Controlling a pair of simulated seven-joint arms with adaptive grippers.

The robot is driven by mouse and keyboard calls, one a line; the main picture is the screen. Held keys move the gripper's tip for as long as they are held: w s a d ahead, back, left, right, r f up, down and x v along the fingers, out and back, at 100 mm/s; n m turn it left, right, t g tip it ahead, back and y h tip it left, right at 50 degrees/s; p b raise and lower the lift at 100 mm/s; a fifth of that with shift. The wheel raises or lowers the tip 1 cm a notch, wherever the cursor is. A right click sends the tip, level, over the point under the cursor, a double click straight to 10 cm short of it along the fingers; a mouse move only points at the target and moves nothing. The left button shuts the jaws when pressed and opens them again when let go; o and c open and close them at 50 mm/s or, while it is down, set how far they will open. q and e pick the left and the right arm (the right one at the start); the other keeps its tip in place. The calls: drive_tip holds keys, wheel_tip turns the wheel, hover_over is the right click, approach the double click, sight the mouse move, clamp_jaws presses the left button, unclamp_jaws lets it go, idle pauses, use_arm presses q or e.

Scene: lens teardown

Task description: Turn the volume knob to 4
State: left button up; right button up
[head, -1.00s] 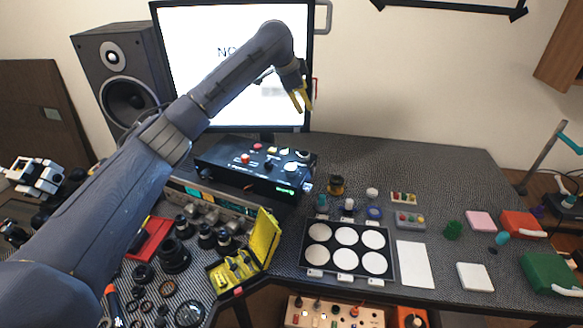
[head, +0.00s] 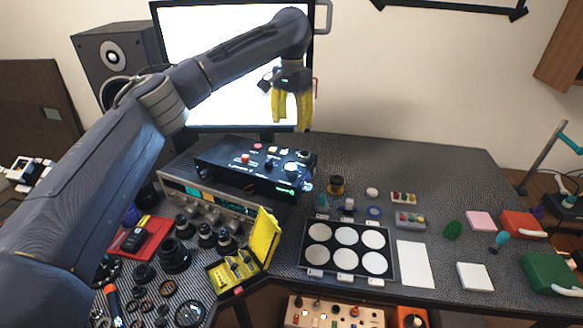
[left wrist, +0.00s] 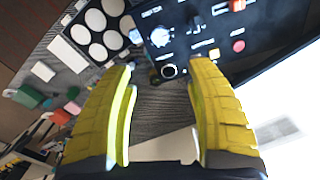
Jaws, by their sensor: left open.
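A black control box (head: 228,176) with several knobs and coloured buttons sits on top of a grey rack unit in the head view. A pale, larger knob (head: 290,167) is near its right end; a white-topped knob also shows on the panel in the left wrist view (left wrist: 160,37). I cannot read which knob is the volume knob or its setting. My left gripper (head: 291,122) hangs open and empty above the box's right end, fingers pointing down. In the left wrist view its yellow fingers (left wrist: 160,75) stand apart, touching nothing. My right gripper is out of view.
A monitor (head: 220,60) stands behind the box and a speaker (head: 112,80) to its left. Lens parts and an open yellow case (head: 262,240) lie in front. A tray of white discs (head: 302,262) is at front right. The mat behind the tray is partly clear.

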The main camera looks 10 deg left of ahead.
sight(291, 166)
use_arm(q)
wheel_tip(291, 166, down, 17)
drive_tip(key=shift+r, duration=0.15)
idle(0.5)
drive_tip(key=shift+c, duration=0.3)
clamp_jaws()
